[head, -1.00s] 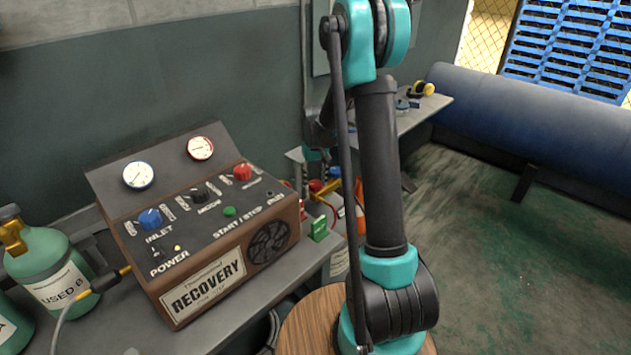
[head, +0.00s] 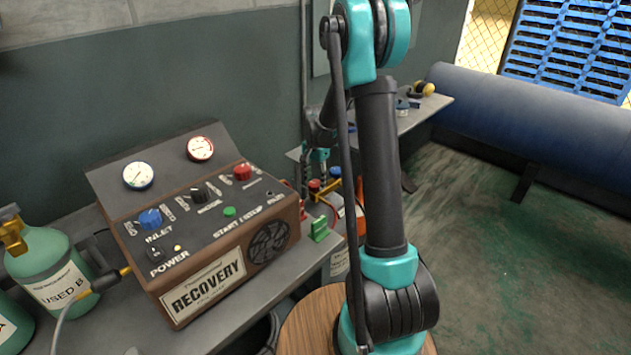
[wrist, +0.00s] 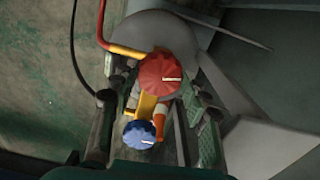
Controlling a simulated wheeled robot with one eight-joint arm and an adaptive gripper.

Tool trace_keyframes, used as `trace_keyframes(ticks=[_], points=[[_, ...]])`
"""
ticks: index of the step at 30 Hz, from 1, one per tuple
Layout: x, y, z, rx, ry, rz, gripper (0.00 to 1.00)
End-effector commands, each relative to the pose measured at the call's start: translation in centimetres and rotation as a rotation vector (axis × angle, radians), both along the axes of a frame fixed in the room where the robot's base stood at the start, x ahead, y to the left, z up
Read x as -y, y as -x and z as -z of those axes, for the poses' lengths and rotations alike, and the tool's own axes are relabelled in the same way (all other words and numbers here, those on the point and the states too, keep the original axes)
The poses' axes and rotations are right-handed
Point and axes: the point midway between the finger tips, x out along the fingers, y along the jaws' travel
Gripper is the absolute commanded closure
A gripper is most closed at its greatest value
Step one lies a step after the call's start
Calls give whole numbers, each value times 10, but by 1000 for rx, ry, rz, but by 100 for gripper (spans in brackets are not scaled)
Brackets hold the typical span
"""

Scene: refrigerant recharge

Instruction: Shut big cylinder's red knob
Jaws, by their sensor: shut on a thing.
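The big cylinder's red knob (wrist: 165,80) is round and ribbed, with a pale line on its top pointing right in the wrist view. It also shows small in the head view (head: 314,186). My gripper (wrist: 160,72) has one finger on each side of the red knob and is shut on it. In the head view my gripper (head: 317,177) points down at the knob from above. A blue knob (wrist: 142,134) sits just below the red one, beside a yellow fitting (wrist: 147,104).
A red hose (wrist: 101,20) bends into a yellow pipe near the red knob, and a black hose (wrist: 74,45) runs at the left. Open floor (head: 510,240) lies right.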

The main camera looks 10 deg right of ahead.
Motion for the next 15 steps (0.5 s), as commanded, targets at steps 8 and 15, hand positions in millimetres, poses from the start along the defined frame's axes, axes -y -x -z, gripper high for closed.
trace_keyframes(ticks=[8,15], points=[[0,-1,0,1,0,180,84],[0,-1,0,1,0,263,84]])
